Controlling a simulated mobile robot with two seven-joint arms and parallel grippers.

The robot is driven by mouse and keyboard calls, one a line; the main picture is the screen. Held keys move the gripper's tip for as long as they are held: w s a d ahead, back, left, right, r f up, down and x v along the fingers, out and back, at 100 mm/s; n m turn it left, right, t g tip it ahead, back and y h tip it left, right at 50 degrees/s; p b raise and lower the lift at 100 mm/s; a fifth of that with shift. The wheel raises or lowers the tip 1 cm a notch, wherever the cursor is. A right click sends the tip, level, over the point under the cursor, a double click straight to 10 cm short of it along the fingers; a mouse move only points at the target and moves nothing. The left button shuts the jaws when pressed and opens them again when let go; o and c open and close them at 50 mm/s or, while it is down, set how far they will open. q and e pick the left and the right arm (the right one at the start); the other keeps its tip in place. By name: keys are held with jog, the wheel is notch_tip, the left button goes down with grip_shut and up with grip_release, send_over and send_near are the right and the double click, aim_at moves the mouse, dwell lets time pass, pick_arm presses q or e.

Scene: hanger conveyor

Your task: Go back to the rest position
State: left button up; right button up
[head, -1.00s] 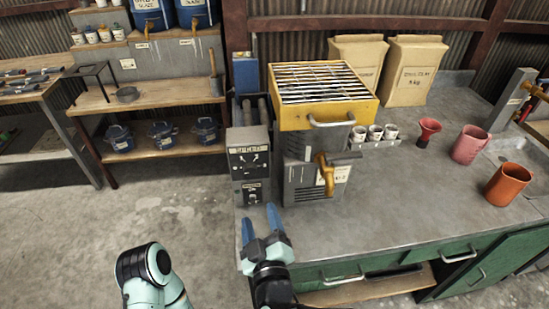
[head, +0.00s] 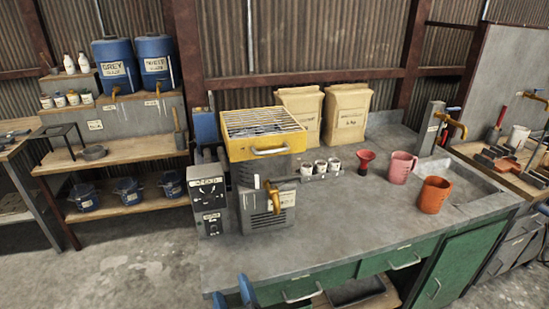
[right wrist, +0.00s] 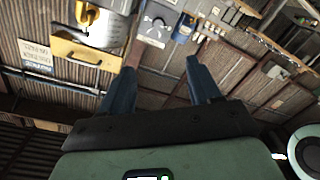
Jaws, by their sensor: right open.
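My right gripper (head: 232,290) shows only as two blue fingers at the bottom edge of the head view. The fingers stand apart in front of the green counter, with nothing seen between them. In the right wrist view the same gripper (right wrist: 160,66) is open and empty. My left gripper is not in view.
A grey-topped counter (head: 330,235) fills the middle right. On it are a yellow-framed grille unit (head: 264,133), small white cups, a red funnel (head: 365,160), a pink mug (head: 401,167) and an orange mug (head: 433,195). Shelves stand at left; the concrete floor (head: 120,260) there is clear.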

jog(key=d+f+m+g+h+p, duration=0.15)
jog(key=d+f+m+g, duration=0.35)
jog(key=f, duration=0.8)
jog(key=d+f+g+h+p, duration=0.1)
jog(key=d+f+g+h, duration=0.15)
jog(key=d+f, duration=0.85)
pick_arm(q)
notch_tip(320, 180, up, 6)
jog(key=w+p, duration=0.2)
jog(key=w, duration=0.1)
jog(key=shift+p, duration=0.3)
pick_arm(e)
jog(key=s+d+f+m+g, duration=0.1)
jog(key=s+f+m+g, duration=0.2)
jog(key=s+f, duration=0.2)
jog(key=s+d+f+m+g+y, duration=0.1)
jog(key=s+d+f+m+g, duration=0.1)
jog(key=s+f, duration=0.4)
jog(key=s+d+f+m+g, duration=0.1)
jog(key=s+f+m+g, duration=0.3)
jog(key=s, duration=0.8)
jog(key=shift+d+f+m+g+y, duration=0.35)
jog(key=shift+f+g, duration=0.3)
jog(key=shift+f, duration=0.25)
